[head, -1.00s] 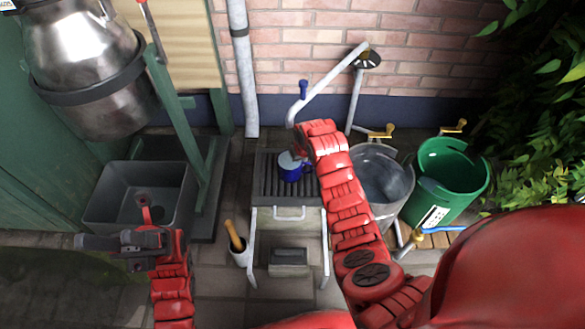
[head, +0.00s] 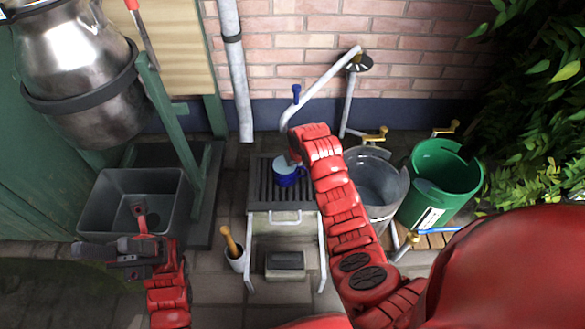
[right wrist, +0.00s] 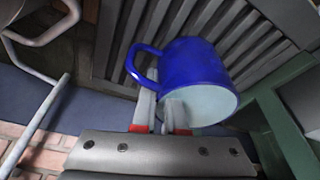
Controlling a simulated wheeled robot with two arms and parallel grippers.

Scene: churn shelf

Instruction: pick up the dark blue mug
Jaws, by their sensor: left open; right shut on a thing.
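The dark blue mug (head: 285,178), with a pale inside, is over the slatted top of a small metal stand (head: 262,180). In the right wrist view the mug (right wrist: 187,62) shows its handle at left and its open mouth towards the camera. My right gripper (right wrist: 163,112) is shut on it at the rim near the handle. I cannot tell whether the mug touches the slats. In the head view my right arm hides the right gripper's fingers. My left gripper (head: 100,252) is open and empty at the lower left, in front of the grey sink (head: 105,205).
A grey metal bucket (head: 375,180) and a green bucket (head: 440,180) stand right of the stand. A bottle-like holder with a wooden handle (head: 230,243) stands at its front left. A bent pipe (head: 325,87) rises behind it, before the brick wall. A large steel churn (head: 75,70) hangs at left.

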